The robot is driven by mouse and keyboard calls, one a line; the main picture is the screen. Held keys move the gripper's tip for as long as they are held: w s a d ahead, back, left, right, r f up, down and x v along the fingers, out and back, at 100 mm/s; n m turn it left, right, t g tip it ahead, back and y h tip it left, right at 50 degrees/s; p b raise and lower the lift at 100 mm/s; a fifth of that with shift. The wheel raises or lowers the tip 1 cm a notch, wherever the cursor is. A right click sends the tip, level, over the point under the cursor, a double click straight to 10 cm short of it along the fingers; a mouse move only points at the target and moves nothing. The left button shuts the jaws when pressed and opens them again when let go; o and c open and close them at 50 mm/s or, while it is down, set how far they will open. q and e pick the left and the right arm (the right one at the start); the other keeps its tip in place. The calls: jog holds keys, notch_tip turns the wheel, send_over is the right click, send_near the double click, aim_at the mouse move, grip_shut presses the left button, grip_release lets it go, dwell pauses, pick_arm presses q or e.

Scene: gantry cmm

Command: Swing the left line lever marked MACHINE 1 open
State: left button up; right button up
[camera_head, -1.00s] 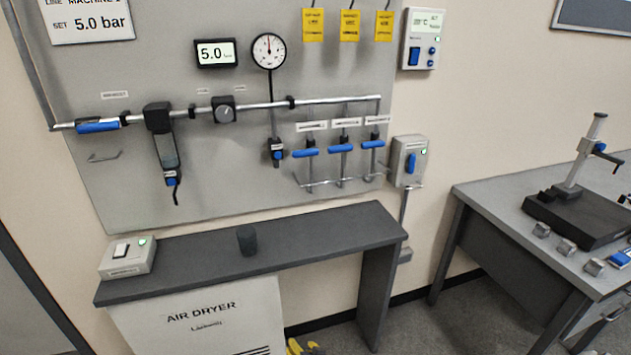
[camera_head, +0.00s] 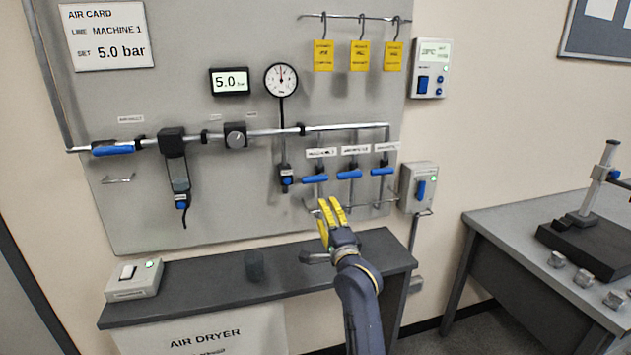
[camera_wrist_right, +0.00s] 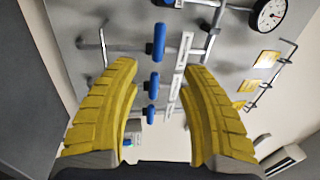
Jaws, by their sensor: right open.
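The left line lever (camera_head: 315,180) is a blue bar lying crosswise on its vertical pipe, leftmost in a row of three under small white labels. The label above it seems to begin with MACHINE but is too small to read fully. In the right wrist view the same lever (camera_wrist_right: 159,41) is the topmost blue bar, ahead of and between my yellow fingers. My right gripper (camera_head: 331,202) is open and empty, with its fingertips just below and to the right of this lever, apparently not touching it. My left gripper is not in view.
Middle (camera_head: 349,174) and right (camera_head: 382,171) blue levers stand close beside it. A switch box (camera_head: 418,188) is at right.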

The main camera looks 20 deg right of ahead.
aim_at(312, 182)
jog(key=w+r, duration=0.1)
jog(key=w, duration=0.4)
jog(key=w+r, duration=0.1)
jog(key=w, duration=0.5)
jog(key=w+r, duration=0.1)
jog(key=w, duration=0.4)
jog(key=shift+w+d, duration=0.2)
jog(key=shift+r, duration=0.1)
grip_shut()
